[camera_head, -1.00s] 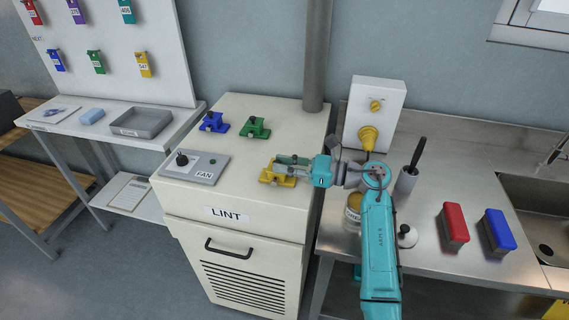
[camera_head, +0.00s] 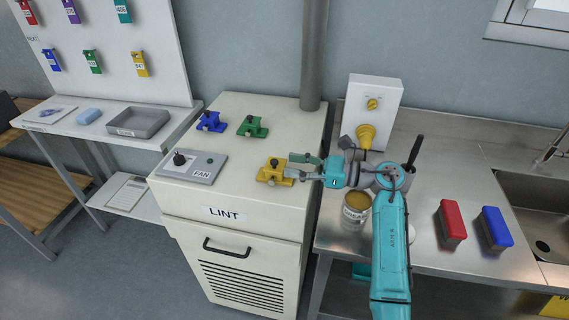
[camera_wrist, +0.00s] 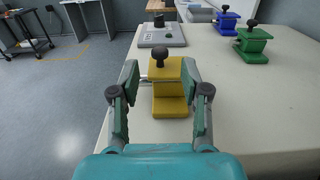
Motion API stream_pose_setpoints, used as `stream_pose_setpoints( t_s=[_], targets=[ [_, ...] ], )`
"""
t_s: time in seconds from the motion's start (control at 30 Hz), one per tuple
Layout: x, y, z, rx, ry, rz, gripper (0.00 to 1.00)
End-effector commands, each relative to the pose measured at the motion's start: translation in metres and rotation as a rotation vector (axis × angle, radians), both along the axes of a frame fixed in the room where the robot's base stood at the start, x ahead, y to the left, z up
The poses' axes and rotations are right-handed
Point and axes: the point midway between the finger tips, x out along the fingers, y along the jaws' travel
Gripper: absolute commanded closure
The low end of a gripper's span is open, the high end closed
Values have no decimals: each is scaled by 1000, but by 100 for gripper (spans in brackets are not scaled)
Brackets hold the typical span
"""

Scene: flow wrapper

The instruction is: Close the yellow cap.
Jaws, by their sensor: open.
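The yellow cap (camera_head: 270,174) sits on the cream LINT cabinet top, near its right edge. In the wrist view the yellow cap (camera_wrist: 172,104) shows a raised upper plate, a lower block and a black knob standing upright; I cannot tell whether it is closed. My gripper (camera_head: 293,167) is just right of it, fingers pointing left at it. In the wrist view my gripper (camera_wrist: 160,86) is open, with one finger on each side of the yellow cap in the picture. It holds nothing; I cannot tell whether a finger touches the cap.
Blue (camera_head: 211,122) and green (camera_head: 252,126) caps of similar form sit at the cabinet's back. A FAN switch panel (camera_head: 193,166) lies left of the yellow cap. A labelled can (camera_head: 356,212) stands on the steel counter beneath my arm. A grey pipe (camera_head: 315,60) rises behind.

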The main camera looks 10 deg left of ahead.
Motion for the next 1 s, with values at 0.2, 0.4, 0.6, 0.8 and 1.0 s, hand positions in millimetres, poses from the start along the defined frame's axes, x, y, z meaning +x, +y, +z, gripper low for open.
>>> stream_pose_setpoints(
  t_s=[0.2,0.4,0.6,0.8,1.0],
  targets=[
    [-1,-46,-1,0,1,-3,54],
    [-2,-73,-1,-2,1,-2,54],
    [-3,-84,-1,-1,0,-1,54],
    [-3,-84,-1,-1,0,0,54],
    [-3,-84,-1,-1,0,0,54]
  ],
)
